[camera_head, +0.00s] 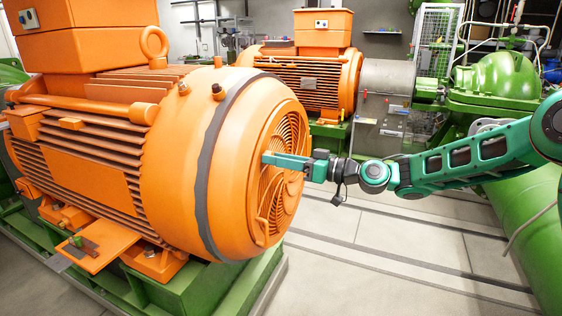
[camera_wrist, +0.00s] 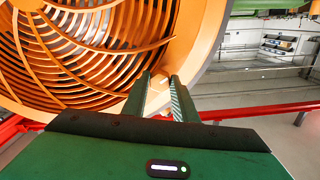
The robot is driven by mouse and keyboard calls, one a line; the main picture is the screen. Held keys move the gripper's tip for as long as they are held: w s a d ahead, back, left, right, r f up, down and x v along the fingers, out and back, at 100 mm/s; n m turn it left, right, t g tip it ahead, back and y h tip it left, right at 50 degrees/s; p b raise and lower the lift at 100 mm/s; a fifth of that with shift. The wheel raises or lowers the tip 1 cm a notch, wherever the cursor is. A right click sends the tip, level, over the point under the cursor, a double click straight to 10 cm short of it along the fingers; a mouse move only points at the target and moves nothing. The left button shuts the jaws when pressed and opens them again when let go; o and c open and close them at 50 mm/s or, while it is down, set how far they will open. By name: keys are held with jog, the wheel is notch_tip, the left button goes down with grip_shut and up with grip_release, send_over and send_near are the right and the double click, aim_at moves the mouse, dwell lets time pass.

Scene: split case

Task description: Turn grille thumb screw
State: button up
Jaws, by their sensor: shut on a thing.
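The orange motor's round end grille (camera_head: 287,160) faces right in the head view. Its curved ribs and rings fill the upper left of the wrist view (camera_wrist: 75,55). My green gripper (camera_head: 267,158) reaches in from the right, its fingertips at the grille face. In the wrist view, the two fingers (camera_wrist: 162,80) are either side of a small orange block-like piece, which looks like the thumb screw (camera_wrist: 157,94), near the grille's rim. The gripper is shut on it. The screw is hidden behind the fingers in the head view, and its turn angle cannot be told.
The large orange motor (camera_head: 95,180) stands on a green base (camera_head: 245,285). A second orange motor (camera_head: 315,85) and green pump (camera_head: 500,80) stand behind. A thick green pipe (camera_head: 530,235) runs at the right. The tiled floor (camera_head: 370,245) in front of the grille is clear.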

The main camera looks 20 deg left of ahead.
jog(key=shift+f, duration=0.3)
jog(key=o, duration=1)
jog(key=shift+o, duration=0.2)
jog(key=shift+r, duration=0.1)
jog(key=d, duration=1)
jog(key=shift+s+d, duration=0.3)
jog(key=shift+d, duration=0.1)
